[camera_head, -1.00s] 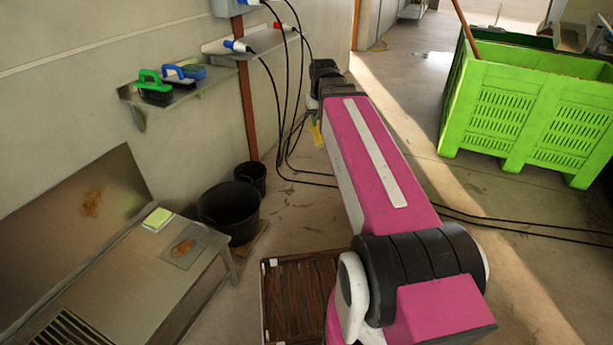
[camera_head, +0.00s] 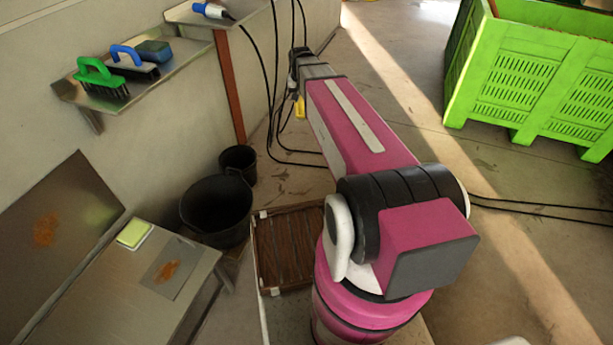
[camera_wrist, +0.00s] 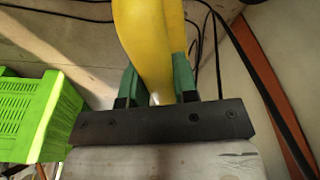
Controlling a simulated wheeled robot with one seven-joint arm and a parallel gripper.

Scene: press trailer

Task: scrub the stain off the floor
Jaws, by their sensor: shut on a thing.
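My gripper (camera_wrist: 156,85) is shut on a smooth yellow thing (camera_wrist: 148,30), held between two green fingers in the wrist view. Its far end is out of that frame, so I cannot tell what tool it is. In the head view, the yellow thing (camera_head: 299,107) hangs below the end of my outstretched arm, above the floor. The floor (camera_head: 395,115) shows faint dark marks (camera_head: 485,164) right of my arm, but I cannot tell which is the stain. Orange-brown stains show on a plate (camera_head: 160,282) on the table and on the leaning panel (camera_head: 85,220).
A wall shelf (camera_head: 110,97) holds a green brush (camera_head: 95,72), a blue brush (camera_head: 128,57) and a blue block (camera_head: 154,50). Black buckets (camera_head: 215,208) and a brown slatted crate (camera_head: 262,255) stand near the wall. Cables hang and cross the floor. A green bin (camera_head: 530,75) stands right.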

